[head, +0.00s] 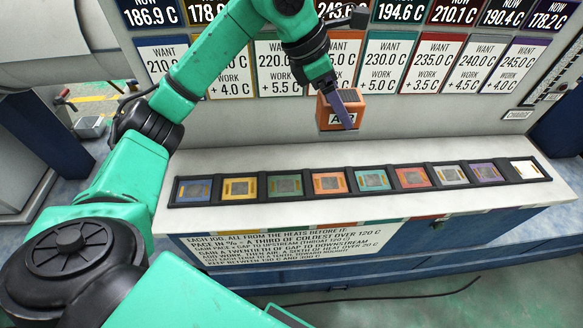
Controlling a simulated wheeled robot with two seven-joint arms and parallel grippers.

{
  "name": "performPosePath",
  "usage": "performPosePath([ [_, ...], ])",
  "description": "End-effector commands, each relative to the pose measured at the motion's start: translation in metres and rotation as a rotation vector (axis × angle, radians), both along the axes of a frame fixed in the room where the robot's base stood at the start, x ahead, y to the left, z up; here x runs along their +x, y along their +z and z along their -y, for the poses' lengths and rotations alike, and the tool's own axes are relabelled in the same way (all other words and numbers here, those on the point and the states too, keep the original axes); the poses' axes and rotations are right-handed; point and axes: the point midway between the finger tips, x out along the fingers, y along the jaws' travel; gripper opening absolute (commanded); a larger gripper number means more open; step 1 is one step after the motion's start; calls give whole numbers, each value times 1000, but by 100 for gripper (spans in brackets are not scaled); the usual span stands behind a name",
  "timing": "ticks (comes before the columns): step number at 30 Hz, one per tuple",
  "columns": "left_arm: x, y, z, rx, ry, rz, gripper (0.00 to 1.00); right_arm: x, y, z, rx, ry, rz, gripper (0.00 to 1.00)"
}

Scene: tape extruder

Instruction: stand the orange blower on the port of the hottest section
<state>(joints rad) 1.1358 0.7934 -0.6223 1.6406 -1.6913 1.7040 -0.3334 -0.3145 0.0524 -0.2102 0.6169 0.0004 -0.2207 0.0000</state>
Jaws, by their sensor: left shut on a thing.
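The orange blower (328,115), a small box with a white label, is in my left gripper (345,106), which is shut on it. The gripper holds it in the air in front of the panel, above and behind the row of ports. My right gripper is not in view.
White WANT/WORK cards (388,64) hang below the NOW plates. The white ledge (290,158) is bare behind the ports. A printed rule sheet (285,245) is on the blue front below. A black cable (380,298) lies on the floor.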

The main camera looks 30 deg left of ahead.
Motion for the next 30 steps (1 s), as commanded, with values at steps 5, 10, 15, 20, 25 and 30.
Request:
performPosePath([
  [5, -1, -28, 1, -1, -3, -5, 0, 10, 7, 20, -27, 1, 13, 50],
  [10, -1, -79, 1, -1, -1, -7, 0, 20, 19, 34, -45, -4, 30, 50],
  [15, 0, -129, 3, -3, -1, -4, 0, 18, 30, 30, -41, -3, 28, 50],
  [20, 1, -157, 3, -4, -2, 0, 0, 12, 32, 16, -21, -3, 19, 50],
  [25, 1, -182, 4, -4, -1, -2, 0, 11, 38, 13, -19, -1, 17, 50],
  [30, 2, -199, 4, -2, -1, 4, 0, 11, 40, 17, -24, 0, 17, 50],
])
